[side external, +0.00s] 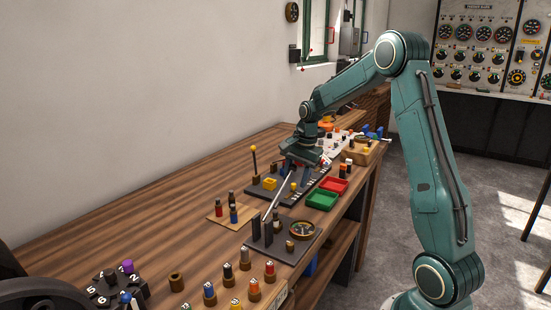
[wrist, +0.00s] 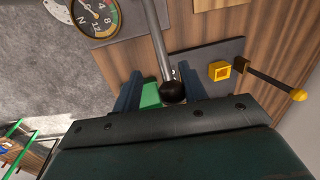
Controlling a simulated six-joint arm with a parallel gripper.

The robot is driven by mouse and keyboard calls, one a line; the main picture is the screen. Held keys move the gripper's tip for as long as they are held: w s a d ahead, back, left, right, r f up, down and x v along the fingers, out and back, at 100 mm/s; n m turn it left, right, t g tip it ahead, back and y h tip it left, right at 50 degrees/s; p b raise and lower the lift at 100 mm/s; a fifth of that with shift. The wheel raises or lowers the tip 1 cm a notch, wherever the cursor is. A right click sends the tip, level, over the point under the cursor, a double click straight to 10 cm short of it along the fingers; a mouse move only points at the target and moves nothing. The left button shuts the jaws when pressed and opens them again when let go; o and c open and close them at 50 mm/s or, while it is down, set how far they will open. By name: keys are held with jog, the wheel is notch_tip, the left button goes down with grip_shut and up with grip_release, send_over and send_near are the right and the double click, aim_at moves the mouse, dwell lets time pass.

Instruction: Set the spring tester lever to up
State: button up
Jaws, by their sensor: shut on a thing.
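The spring tester (side external: 286,250) is a dark plate with dark uprights and a round dial (side external: 303,230) at the bench's front edge. Its lever (side external: 275,203) is a bare metal rod, slanting up and away from the uprights toward my gripper (side external: 296,168). In the wrist view the rod (wrist: 157,40) ends in a black ball knob (wrist: 173,91) between the two fingers of my gripper (wrist: 158,92), which is shut on it. The tester's dial also shows in the wrist view (wrist: 97,15). The lever's pivot is hard to make out.
A second dark plate beyond carries a yellow box (side external: 270,184) and a yellow-knobbed rod (side external: 254,160). Green (side external: 322,199) and red (side external: 335,186) trays lie to the right. Numbered pegs stand at the near end. The bench's left side is mostly clear.

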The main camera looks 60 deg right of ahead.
notch_tip(320, 180, up, 11)
jog(key=s, duration=0.2)
jog(key=s+a+r+n, duration=0.2)
jog(key=a, duration=0.3)
jog(key=s+a+r+n, duration=0.2)
jog(key=a+n, duration=0.1)
jog(key=a, duration=0.2)
jog(key=s+a+f+n+t, duration=0.3)
jog(key=s+a+n, duration=0.9)
jog(key=s, duration=0.5)
jog(key=shift+s+a+n, duration=0.2)
jog(key=shift+a+n, duration=0.1)
jog(key=shift+a, duration=0.95)
jog(key=shift+w, duration=0.1)
